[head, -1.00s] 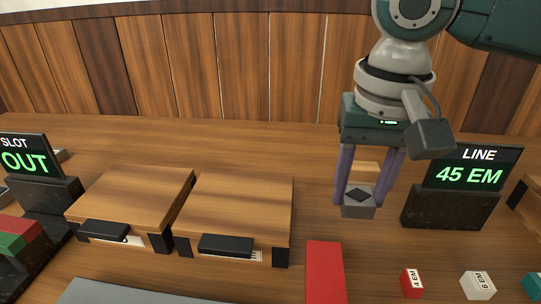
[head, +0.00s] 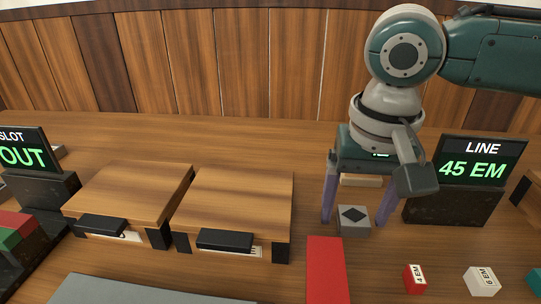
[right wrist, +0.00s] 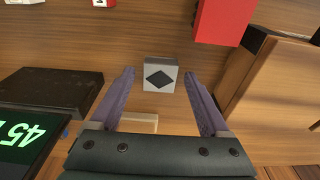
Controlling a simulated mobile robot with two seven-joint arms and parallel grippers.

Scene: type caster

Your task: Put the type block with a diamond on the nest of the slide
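The type block with a diamond (head: 355,228) is grey with a black diamond on its light top face. It sits upright at the right centre of the head view, just behind the red strip. It also shows in the right wrist view (right wrist: 160,84), beyond and between the fingertips. My right gripper (head: 355,222) is open, its purple fingers spread wide on either side of the block with visible gaps. No nest or slide can be clearly made out. My left gripper is not in view.
A red strip (head: 326,272) lies in front of the block. A pale wooden piece (head: 361,181) is behind it. The LINE display (head: 470,170) stands close on the right. Wooden cases (head: 238,205) stand left. Small blocks marked 4 EM (head: 414,279) and 6 EM (head: 482,281) sit front right.

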